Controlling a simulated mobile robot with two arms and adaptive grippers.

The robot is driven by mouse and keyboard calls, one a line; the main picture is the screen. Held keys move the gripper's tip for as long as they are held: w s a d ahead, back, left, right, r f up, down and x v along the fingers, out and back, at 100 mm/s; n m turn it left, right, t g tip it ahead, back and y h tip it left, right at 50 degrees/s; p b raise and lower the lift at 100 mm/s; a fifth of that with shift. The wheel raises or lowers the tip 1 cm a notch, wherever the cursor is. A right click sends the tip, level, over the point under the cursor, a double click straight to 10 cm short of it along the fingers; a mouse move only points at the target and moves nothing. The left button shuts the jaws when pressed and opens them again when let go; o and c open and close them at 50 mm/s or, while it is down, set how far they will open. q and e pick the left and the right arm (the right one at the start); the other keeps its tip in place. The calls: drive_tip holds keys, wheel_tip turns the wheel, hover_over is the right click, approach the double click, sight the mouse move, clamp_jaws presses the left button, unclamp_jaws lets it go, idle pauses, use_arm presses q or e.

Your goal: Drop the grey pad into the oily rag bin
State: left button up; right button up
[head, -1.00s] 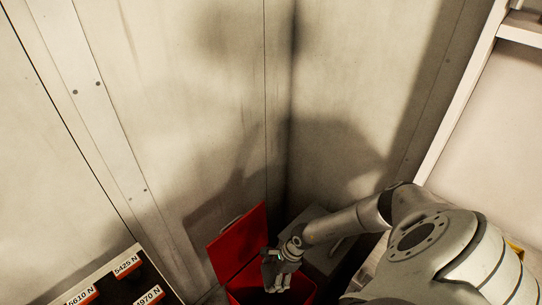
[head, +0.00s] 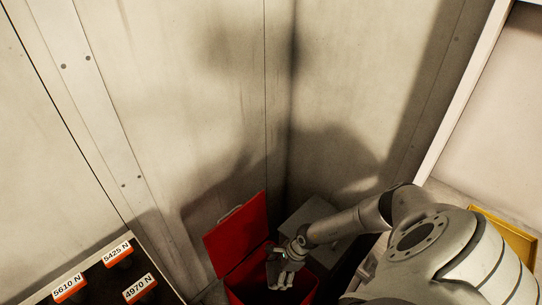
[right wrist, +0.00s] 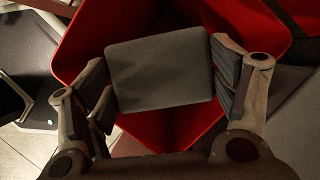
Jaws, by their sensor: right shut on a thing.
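The grey pad (right wrist: 160,72) is a flat rounded rectangle in the right wrist view, held between the two fingers of my right gripper (right wrist: 160,85). The gripper is shut on it. The red oily rag bin (right wrist: 190,135) lies behind the pad in that view, with its walls around the pad. In the head view the red bin (head: 236,294) stands at the bottom centre with its lid (head: 237,235) raised. My right gripper (head: 282,277) is over the bin's opening there. The pad cannot be made out in the head view. My left gripper is not in view.
A grey box (head: 308,222) stands in the corner behind the bin. A dark board (head: 110,285) with several orange labelled items is at the lower left. A yellow tray (head: 508,235) lies at the right. Pale wall panels (head: 180,100) close off the corner.

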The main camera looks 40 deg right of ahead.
drive_tip(key=o, duration=0.9)
drive_tip(key=shift+r, duration=0.1)
drive_tip(key=v, duration=1.1)
drive_tip(key=shift+r, duration=0.4)
drive_tip(key=shift+s+d, duration=0.1)
